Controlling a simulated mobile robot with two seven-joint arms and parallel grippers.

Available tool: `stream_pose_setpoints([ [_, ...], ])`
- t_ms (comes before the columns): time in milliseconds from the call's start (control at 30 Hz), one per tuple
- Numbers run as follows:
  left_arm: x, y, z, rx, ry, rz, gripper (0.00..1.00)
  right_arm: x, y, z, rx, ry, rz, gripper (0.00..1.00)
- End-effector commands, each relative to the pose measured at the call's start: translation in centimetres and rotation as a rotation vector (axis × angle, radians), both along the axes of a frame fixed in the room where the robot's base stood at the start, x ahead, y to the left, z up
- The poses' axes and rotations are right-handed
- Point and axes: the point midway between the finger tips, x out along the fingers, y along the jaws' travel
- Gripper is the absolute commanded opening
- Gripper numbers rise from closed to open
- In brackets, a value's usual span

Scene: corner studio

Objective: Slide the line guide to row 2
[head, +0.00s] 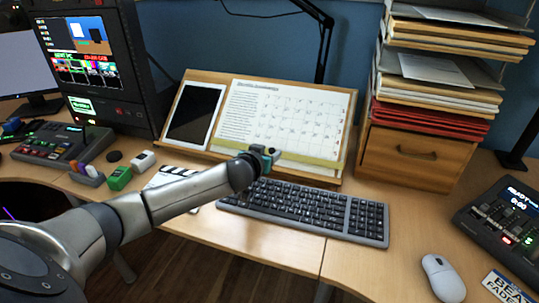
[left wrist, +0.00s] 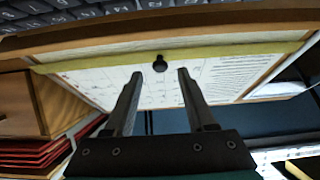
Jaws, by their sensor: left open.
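The line guide (head: 312,160) is a yellow-green bar lying across the lower part of a printed sheet (head: 285,112) on a tilted wooden stand. In the left wrist view the line guide (left wrist: 235,52) crosses the sheet (left wrist: 110,85), with a small black knob (left wrist: 160,63) at its middle. My left gripper (head: 272,154) is at the lower middle of the sheet, in front of the guide. In the left wrist view its open fingers (left wrist: 160,76) point at the knob, one on each side, with gaps visible. Row numbers are too small to read. My right gripper is not in view.
A keyboard (head: 305,210) lies just in front of the stand (head: 345,150). A tablet (head: 195,115) leans on the stand's left side. A wooden drawer box (head: 415,155) with stacked folders stands to the right. A mouse (head: 442,278) and a fader console are at the right front.

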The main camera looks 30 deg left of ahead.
Motion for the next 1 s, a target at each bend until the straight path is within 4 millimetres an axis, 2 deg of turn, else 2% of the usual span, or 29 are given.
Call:
stream_pose_setpoints([
  [200,1.4,0.3,-0.6,0.001,-0.001,0.001,0.56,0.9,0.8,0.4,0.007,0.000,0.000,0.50],
  [633,1.7,0.4,-0.7,0.000,0.000,0.000,0.56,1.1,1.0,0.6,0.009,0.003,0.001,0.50],
  [1000,1.7,0.4,-0.7,0.001,0.000,0.000,0.14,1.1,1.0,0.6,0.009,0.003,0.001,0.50],
])
